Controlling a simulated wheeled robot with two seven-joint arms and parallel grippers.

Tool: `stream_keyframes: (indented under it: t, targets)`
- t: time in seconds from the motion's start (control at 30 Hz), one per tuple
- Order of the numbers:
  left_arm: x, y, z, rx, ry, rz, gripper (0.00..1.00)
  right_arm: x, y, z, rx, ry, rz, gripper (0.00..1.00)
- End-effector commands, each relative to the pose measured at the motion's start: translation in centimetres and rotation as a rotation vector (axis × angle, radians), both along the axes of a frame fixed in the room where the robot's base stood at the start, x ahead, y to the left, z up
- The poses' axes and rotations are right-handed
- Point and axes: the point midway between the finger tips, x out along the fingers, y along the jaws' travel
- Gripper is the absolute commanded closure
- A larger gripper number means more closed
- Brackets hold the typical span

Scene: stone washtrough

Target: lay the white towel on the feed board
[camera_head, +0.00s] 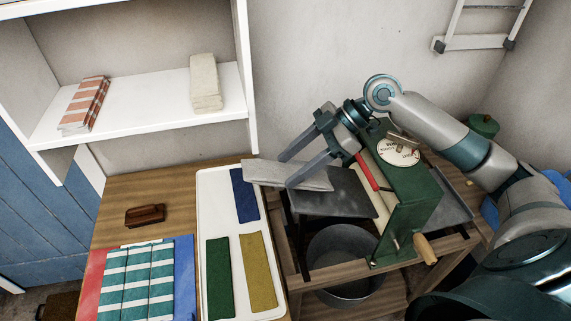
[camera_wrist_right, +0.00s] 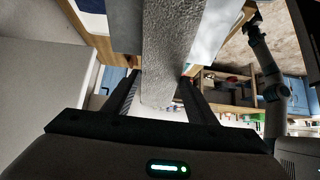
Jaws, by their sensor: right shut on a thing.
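The white towel (camera_head: 268,172) is a flat folded strip, greyish white. My right gripper (camera_head: 288,172) is shut on it, one finger on each side. In the right wrist view the towel (camera_wrist_right: 172,40) runs between the fingers. The feed board sits in front of the green wringer (camera_head: 412,200). A small dark gripper, apparently my left (camera_wrist_right: 254,22), shows in the right wrist view.
A white tray (camera_head: 218,260) holds blue, green and yellow cloths. Striped teal cloths (camera_head: 138,282) and a brown brush-like block (camera_head: 145,215) lie on the table. A shelf holds a cream towel (camera_head: 205,83) and striped towels (camera_head: 84,104). A metal tub (camera_head: 345,285) stands below the wringer.

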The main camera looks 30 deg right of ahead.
Motion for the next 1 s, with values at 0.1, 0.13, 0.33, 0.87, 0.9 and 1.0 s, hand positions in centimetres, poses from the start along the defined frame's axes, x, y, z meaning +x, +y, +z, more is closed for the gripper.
stream_keyframes:
  t: [0.1,0.13,0.33,0.87,0.9,1.0]
  targets:
    - [0.0,0.0,-0.7,0.0,0.0,0.0,0.19,-0.2,-0.8,-0.7,0.0,0.001,-0.001,0.81]
    - [0.0,0.0,-0.8,0.0,0.0,0.0,0.19,-0.2,-0.9,-0.8,0.0,0.001,-0.002,0.81]
    - [0.0,0.0,-1.2,0.0,0.0,0.0,0.19,-0.4,-1.7,-1.2,0.001,0.0,-0.001,0.81]
    - [0.1,0.0,-1.3,0.0,-0.001,0.0,0.19,-0.5,-2.0,-1.3,0.001,0.0,0.0,0.3]
    - [0.0,0.0,-1.3,0.0,-0.001,0.0,0.19,-0.5,-2.0,-1.3,0.001,0.0,0.0,0.27]
    - [0.1,0.0,-1.3,0.0,-0.001,0.0,0.19,-0.5,-2.0,-1.3,0.001,0.0,0.0,0.27]
